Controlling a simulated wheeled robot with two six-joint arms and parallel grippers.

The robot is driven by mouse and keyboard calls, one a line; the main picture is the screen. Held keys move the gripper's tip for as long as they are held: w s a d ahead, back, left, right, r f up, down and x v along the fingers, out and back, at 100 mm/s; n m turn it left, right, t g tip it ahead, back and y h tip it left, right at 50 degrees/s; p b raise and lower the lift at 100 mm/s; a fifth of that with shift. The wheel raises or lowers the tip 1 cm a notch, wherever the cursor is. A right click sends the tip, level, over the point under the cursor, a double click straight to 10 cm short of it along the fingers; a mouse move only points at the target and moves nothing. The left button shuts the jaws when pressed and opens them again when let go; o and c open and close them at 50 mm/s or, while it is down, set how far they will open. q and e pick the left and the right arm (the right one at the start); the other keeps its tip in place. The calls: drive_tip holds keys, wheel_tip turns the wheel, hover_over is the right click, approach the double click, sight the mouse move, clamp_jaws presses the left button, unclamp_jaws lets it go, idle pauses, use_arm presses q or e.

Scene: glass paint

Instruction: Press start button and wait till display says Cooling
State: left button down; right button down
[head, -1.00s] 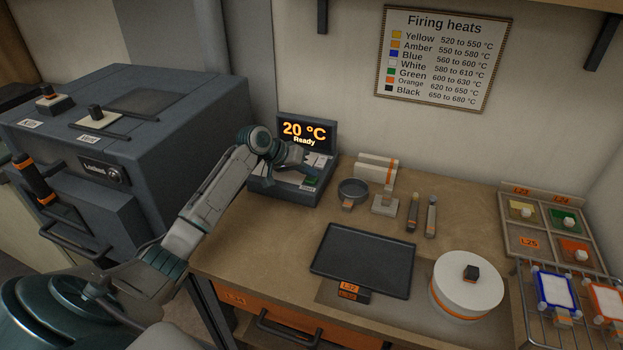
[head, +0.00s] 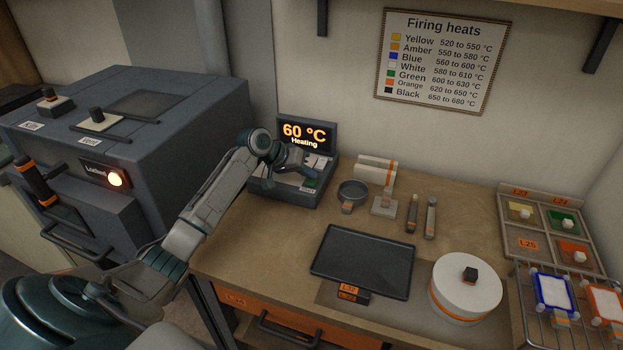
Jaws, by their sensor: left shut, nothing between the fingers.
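The controller box (head: 268,190) stands at the back left of the workbench. Its display (head: 305,131) reads "60 °C" and "Heating" in orange. My left arm hides part of the panel. The kiln (head: 190,110) at the left has a lit lamp (head: 115,179) beside its "Loaded" label. My right gripper is not in view.
A dark tray (head: 362,262), a small round sieve (head: 352,190), two upright-lying tools (head: 421,216) and a white round pot (head: 466,290) are on the bench. A sorting tray (head: 545,228) and a wire rack (head: 533,305) are at the right. A heat chart (head: 437,60) hangs above.

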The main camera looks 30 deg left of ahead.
sight(308, 181)
use_arm(q)
drive_tip(key=shift+r+p, duration=0.3)
drive_tip(key=shift+r, duration=0.2)
wheel_tip(308, 181, up, 5)
drive_tip(key=p, duration=0.5)
drive_tip(key=shift+r, duration=0.1)
idle(0.6)
